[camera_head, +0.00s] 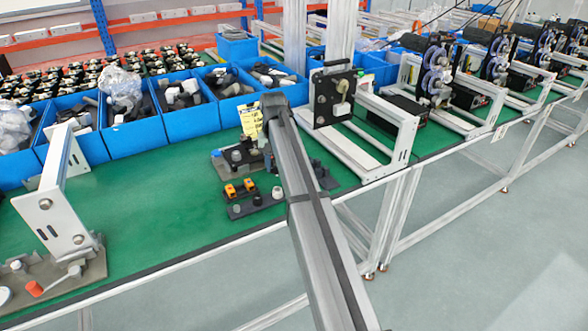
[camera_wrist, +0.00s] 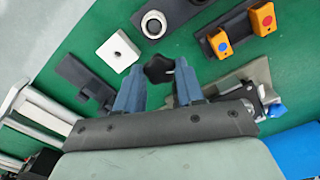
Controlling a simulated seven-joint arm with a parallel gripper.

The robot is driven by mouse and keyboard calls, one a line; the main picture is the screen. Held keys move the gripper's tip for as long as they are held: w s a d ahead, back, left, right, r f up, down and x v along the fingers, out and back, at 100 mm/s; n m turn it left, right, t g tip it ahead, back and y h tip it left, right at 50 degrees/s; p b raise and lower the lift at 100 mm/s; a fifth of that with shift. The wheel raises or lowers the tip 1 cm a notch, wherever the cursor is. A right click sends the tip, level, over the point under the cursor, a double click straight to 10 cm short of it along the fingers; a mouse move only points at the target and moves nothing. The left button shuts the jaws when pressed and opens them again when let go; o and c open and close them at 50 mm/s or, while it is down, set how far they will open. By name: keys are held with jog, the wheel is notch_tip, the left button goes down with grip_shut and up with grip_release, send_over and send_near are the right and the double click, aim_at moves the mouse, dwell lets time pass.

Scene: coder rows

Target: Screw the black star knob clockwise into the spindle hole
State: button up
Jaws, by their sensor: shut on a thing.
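My gripper (camera_wrist: 160,82) has its two blue fingers closed around the sides of the black star knob (camera_wrist: 159,69), seen in the wrist view. The knob's lobed top shows between the fingertips; its underside is hidden, so I cannot tell whether it touches anything below. A white square block (camera_wrist: 118,52) with a small dark hole lies just beyond the left finger; I cannot tell whether this is the spindle hole. In the head view my arm covers the gripper and the knob.
A black fixture with a ringed round knob (camera_wrist: 154,24) and a panel with orange buttons (camera_wrist: 221,42) lie close by on the green bench (camera_head: 150,205). White metal frames (camera_head: 400,140) stand to the right in the head view, with blue bins (camera_head: 135,138) behind.

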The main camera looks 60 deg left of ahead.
jog(key=s+a+r, duration=0.2)
jog(key=s+a, duration=0.1)
jog(key=a, duration=0.6)
jog(key=s+a+r, duration=0.2)
jog(key=s+a, duration=0.2)
jog(key=a, duration=0.6)
jog(key=shift+r+m, duration=0.35)
jog(key=shift+m, duration=0.05)
jog(key=shift+f, duration=1.75)
jog(key=shift+f, duration=1.05)
jog(key=m, duration=1.2)
jog(key=shift+m, duration=0.3)
